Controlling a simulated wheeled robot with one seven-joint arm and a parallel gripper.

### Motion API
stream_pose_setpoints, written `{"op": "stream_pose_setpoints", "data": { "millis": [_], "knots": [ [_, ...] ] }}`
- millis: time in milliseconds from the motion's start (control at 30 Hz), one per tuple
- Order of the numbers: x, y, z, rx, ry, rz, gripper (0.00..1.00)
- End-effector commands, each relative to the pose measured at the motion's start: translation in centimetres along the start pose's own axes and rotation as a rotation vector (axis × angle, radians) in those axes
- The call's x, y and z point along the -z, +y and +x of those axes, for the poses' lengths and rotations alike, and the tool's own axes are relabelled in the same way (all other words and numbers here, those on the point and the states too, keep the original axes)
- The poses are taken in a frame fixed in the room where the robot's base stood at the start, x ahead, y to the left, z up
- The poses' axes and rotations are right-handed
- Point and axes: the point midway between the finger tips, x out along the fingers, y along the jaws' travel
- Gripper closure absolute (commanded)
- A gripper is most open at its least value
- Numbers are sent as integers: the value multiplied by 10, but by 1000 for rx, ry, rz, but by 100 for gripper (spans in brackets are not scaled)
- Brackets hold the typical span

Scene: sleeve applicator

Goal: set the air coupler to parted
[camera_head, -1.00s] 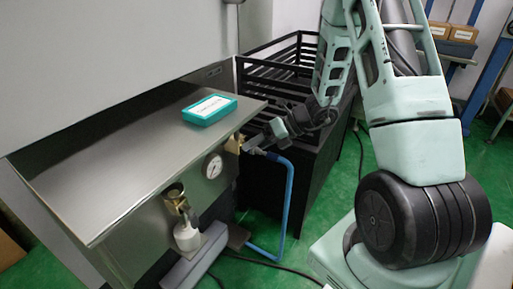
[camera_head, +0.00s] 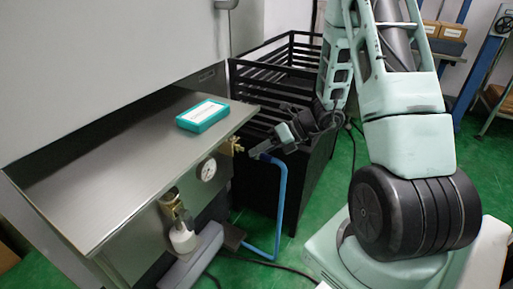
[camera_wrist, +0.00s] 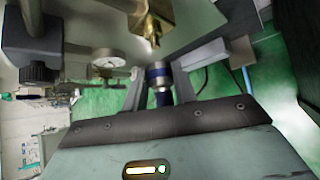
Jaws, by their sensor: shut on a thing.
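The air coupler shows as two separate parts. A brass fitting (camera_head: 238,146) sits on the front of the steel cabinet; in the wrist view its brass body (camera_wrist: 150,18) points a narrow tip downward. The blue-banded socket (camera_wrist: 158,72) on the blue hose (camera_head: 282,185) is apart from that tip, with a small visible gap. My gripper (camera_head: 255,153) is shut on the socket, just right of the brass fitting in the head view. In the wrist view its fingers (camera_wrist: 158,88) stand on both sides of the socket.
A pressure gauge (camera_head: 208,170) and a brass valve with a white bowl (camera_head: 182,240) are on the cabinet front. A teal box (camera_head: 203,115) lies on the steel top (camera_head: 120,160). A black slatted crate (camera_head: 262,80) stands close behind my gripper.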

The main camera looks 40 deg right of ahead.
Motion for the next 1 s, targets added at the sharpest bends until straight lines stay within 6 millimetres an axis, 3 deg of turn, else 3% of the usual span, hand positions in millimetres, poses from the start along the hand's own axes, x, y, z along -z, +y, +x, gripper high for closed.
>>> {"op": "stream_pose_setpoints", "data": {
  "millis": [67,100,167,467,800,1000],
  "knots": [
    [4,-1,-2,3,7,6,100],
    [5,-1,-2,3,8,5,62],
    [4,-1,-2,3,7,5,51],
    [2,0,-4,2,4,4,51],
    [0,1,-55,5,2,6,51],
    [2,0,-74,3,5,5,51]
  ]
}}
